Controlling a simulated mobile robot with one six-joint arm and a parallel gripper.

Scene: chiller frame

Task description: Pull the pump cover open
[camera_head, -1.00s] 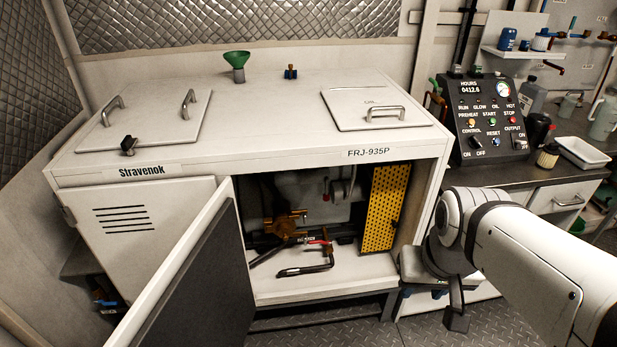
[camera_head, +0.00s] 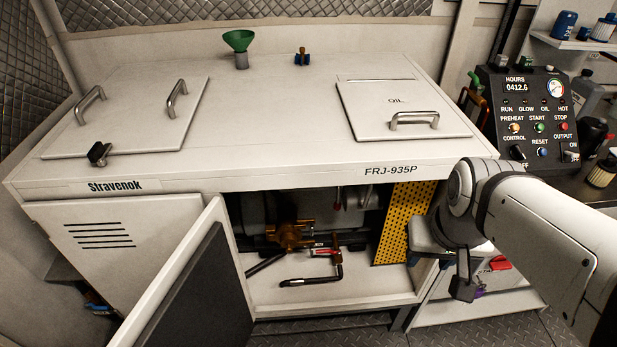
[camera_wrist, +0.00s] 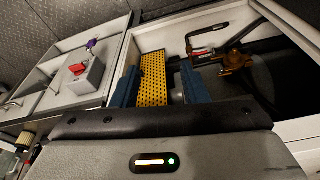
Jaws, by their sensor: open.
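A yellow perforated panel (camera_head: 403,222), likely the pump cover, stands upright at the right inside the cabinet's open lower bay. My gripper (camera_head: 414,257) is at the bay's right edge in the head view, partly hidden by my wrist. In the wrist view my gripper (camera_wrist: 159,75) is open, its blue fingers apart with the yellow panel (camera_wrist: 154,82) showing between them. I cannot tell whether either finger touches the panel. A brass pump-like fitting (camera_head: 290,235) sits left of the panel; it also shows in the wrist view (camera_wrist: 236,62).
The cabinet's front door (camera_head: 190,290) stands open at the left. A black bent pipe (camera_head: 315,280) with a red lever lies on the bay floor. The control panel (camera_head: 530,115) is at the right.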

